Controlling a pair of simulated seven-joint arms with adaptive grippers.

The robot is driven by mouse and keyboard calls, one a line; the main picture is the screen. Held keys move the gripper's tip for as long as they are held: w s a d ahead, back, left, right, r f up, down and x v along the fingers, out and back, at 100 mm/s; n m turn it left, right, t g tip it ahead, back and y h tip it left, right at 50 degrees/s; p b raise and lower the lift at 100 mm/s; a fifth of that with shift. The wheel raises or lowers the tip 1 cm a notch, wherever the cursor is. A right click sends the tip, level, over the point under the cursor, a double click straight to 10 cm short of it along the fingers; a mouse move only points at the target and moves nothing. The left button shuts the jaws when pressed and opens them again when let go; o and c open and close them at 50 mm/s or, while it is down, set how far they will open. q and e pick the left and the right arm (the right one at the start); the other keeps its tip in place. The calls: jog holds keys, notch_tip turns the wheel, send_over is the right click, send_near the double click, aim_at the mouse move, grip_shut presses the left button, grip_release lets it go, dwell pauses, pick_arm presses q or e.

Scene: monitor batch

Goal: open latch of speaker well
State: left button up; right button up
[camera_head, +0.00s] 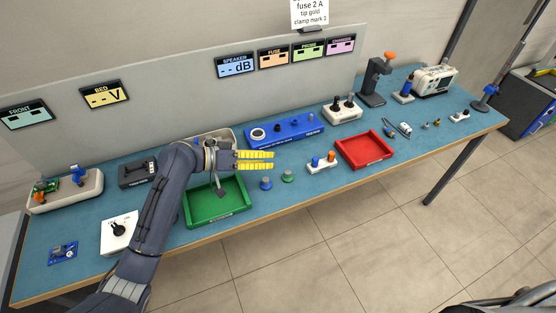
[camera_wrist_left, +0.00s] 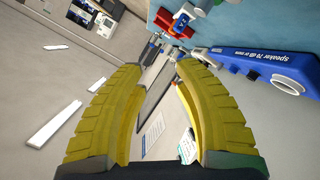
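The speaker well is on a long blue unit (camera_head: 300,134) at the back of the bench, with a pale ring at its left end. The unit also shows at the right of the left wrist view (camera_wrist_left: 265,65), with lettering reading "speaker 70 dB or more". I cannot make out the latch clearly or tell its state. My left gripper (camera_head: 272,160) has yellow fingers and is in front of the blue unit, above the green tray. In the left wrist view its fingers (camera_wrist_left: 167,68) are apart with nothing between them. My right gripper is not in view.
A green tray (camera_head: 217,219) lies below my left arm. A blue knob (camera_head: 266,183) and a green knob (camera_head: 288,176) stand nearby. A small white block (camera_head: 322,166) and a red tray (camera_head: 345,157) are further right. A grey panel with signs stands behind the bench.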

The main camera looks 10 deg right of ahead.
pick_arm(q)
jog(key=shift+s+d+r+h, duration=0.3)
jog(key=shift+s+d, duration=0.25)
jog(key=shift+d, duration=0.25)
jog(key=shift+s+d+r+h, duration=0.3)
jog(key=shift+s+d, duration=0.2)
jog(key=shift+d, duration=0.25)
jog(key=shift+d+g, duration=0.1)
jog(key=shift+g, duration=0.2)
